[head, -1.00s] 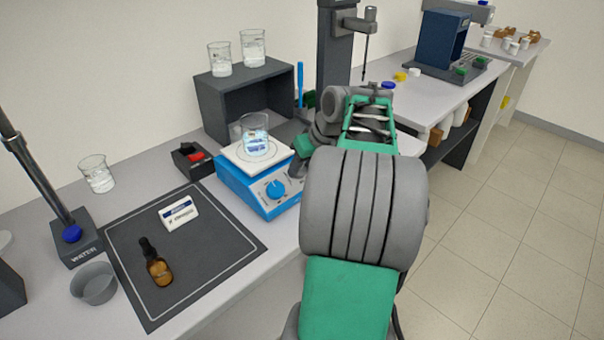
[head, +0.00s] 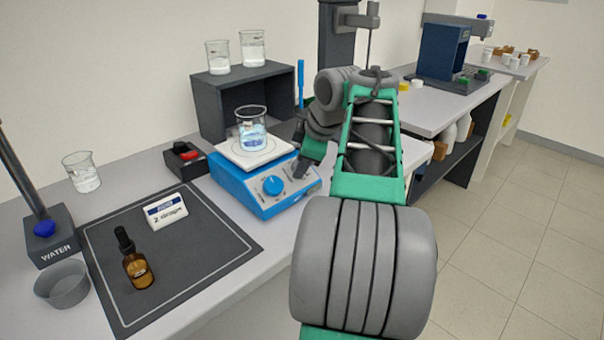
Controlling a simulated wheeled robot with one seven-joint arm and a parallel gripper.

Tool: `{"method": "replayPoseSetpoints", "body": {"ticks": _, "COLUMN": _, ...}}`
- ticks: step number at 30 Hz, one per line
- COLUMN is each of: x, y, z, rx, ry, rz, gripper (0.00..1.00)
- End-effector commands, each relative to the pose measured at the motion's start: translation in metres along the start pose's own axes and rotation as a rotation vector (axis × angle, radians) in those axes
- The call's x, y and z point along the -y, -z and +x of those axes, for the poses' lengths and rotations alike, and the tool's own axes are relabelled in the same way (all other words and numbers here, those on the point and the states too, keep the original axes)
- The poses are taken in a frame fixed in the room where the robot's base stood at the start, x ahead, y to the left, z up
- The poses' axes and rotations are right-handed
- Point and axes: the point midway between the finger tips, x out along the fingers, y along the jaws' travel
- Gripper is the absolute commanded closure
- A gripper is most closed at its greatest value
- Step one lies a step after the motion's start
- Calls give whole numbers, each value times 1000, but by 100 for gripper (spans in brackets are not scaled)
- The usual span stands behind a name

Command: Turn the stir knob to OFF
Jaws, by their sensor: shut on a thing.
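The blue hotplate stirrer (head: 238,189) stands on the bench, with a beaker of pale blue liquid (head: 252,130) on its white top. One blue knob (head: 272,186) shows on the left of its front panel; its markings are too small to read. My gripper (head: 301,171) is at the right part of the panel, fingers pointing down to it. It is shut on a knob there, which the fingers hide; I take it for the stir knob, though no label is readable. Its pointer is hidden.
A dark mat (head: 190,240) holds a brown dropper bottle (head: 137,265) and a small label card (head: 166,211). A black box with a red switch (head: 186,157) stands left of the stirrer. A dark shelf (head: 222,100) bearing two beakers is behind.

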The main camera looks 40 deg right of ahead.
Motion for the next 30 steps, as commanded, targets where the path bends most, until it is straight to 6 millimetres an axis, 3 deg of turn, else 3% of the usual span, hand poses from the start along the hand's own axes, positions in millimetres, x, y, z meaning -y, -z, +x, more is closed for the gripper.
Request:
{"method": "replayPoseSetpoints", "body": {"ticks": 12, "x": 1, "y": 0, "z": 1, "rx": -1, "ry": -32, "rz": -237, "gripper": 100}}
{"method": "replayPoseSetpoints", "body": {"ticks": 30, "x": 0, "y": 1, "z": -1, "rx": -2, "ry": -37, "rz": -284, "gripper": 100}}
